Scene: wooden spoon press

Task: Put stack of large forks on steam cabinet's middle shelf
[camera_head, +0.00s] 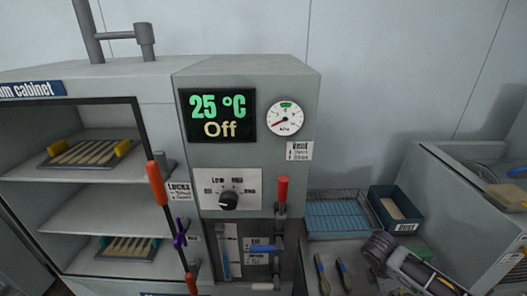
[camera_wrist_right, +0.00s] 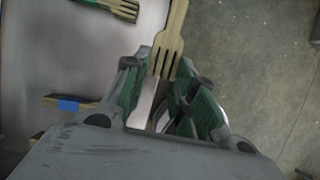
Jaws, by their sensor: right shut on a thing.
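The steam cabinet (camera_head: 105,75) stands open at the left of the head view. Its middle shelf (camera_head: 105,210) looks bare. The gripper is over or beside a light surface's edge. In the head view only part of what looks like my right arm shows at the lower right; its fingers and the forks are hidden. My left gripper is not in view.
The upper shelf holds a tray with yellow clips (camera_head: 122,148); the bottom shelf holds a tray with teal clips (camera_head: 155,245). A door handle (camera_head: 157,183) stands at the opening's right. A blue rack (camera_head: 338,215) and dark bin (camera_head: 396,210) stand right of the control panel (camera_head: 230,188).

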